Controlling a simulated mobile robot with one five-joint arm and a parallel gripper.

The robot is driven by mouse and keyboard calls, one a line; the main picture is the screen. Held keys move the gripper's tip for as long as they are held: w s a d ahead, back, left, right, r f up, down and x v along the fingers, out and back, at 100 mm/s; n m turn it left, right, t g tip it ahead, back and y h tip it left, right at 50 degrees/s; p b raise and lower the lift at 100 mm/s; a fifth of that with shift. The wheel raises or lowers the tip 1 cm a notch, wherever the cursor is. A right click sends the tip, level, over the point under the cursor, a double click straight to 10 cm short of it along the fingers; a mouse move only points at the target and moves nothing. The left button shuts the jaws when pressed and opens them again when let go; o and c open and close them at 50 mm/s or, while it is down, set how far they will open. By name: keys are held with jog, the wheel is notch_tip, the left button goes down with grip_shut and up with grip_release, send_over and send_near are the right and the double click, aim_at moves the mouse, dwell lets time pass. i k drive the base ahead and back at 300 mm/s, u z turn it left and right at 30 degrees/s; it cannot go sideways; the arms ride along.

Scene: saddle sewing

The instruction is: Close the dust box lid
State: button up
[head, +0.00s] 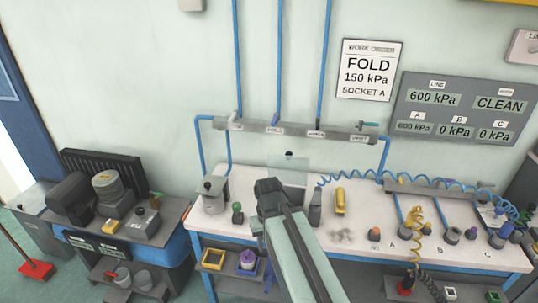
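A pale, see-through panel (289,162) with a small dark tab stands roughly upright at the back of the white workbench (345,222). It looks like the raised lid of the dust box, but no label shows. The low box part below it is mostly hidden behind my arm. My gripper (269,187) is dark and sits in front of and slightly left of the panel, apart from it in the picture. I see it from behind, so its fingertips and any gap between them are unclear.
A grey lidded pot (211,195) and a green-topped item (237,212) stand left of my arm. A dark bottle (315,210) and a yellow tool (340,201) stand to the right. A blue coiled hose (420,177) runs along the bench's back. A pipe manifold (295,131) hangs above.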

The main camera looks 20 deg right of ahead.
aim_at(288, 155)
jog(key=u, duration=2.05)
jog(key=k, duration=0.8)
jog(key=z, duration=1.05)
jog(key=i, duration=1)
jog(key=u, duration=0.05)
